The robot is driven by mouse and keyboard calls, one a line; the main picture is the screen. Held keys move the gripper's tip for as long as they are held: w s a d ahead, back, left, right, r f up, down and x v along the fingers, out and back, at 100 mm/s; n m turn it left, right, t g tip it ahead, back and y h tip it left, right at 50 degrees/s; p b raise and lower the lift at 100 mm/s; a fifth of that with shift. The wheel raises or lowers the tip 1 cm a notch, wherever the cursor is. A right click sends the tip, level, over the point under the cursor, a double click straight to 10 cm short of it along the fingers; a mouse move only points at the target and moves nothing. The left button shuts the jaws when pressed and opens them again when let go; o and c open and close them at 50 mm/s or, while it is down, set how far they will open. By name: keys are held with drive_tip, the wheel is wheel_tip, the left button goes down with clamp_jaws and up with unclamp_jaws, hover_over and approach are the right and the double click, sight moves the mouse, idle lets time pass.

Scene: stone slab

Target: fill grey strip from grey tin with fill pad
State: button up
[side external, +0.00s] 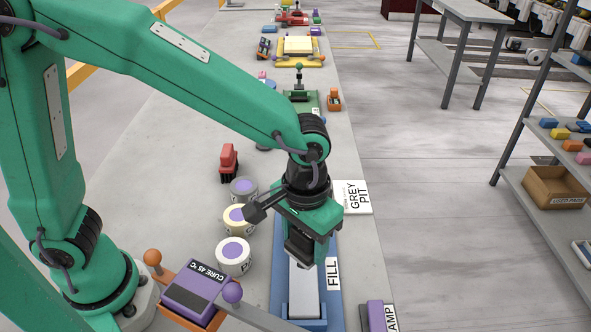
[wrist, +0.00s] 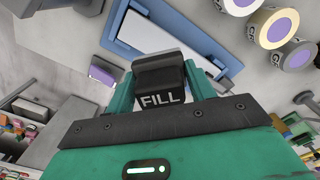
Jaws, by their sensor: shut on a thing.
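My gripper (side external: 303,240) is shut on the dark fill pad (wrist: 160,88), which carries the word FILL in the wrist view. In the side view the pad is in the jaws above the blue holder (side external: 279,270). A pale grey strip (side external: 303,298) lies lengthwise in that holder, partly hidden by my gripper; it also shows in the wrist view (wrist: 150,34). I cannot tell whether the pad touches the strip. The grey tin (side external: 243,188), with a purple top, stands left of my gripper and shows at the right in the wrist view (wrist: 296,56).
A cream tin (side external: 238,219) and a white tin (side external: 234,256) stand in a row with the grey tin. A purple CURE device (side external: 192,292) is at front left, a purple lamp block (side external: 376,316) at front right. A GREY PIT card (side external: 354,198) lies behind the holder.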

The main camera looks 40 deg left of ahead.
drive_tip(key=shift+f, duration=0.15)
hover_over(304, 279)
drive_tip(key=shift+f, duration=2.8)
drive_tip(key=shift+f, duration=1.05)
drive_tip(key=shift+w+a, duration=0.1)
drive_tip(key=shift+a, duration=0.1)
drive_tip(key=shift+w+a+r, duration=0.15)
drive_tip(key=shift+w+a, duration=0.85)
drive_tip(key=shift+w, duration=0.05)
drive_tip(key=shift+w+a+f, duration=0.2)
drive_tip(key=shift+w+a, duration=0.95)
drive_tip(key=shift+a, duration=0.05)
drive_tip(key=shift+r, duration=0.1)
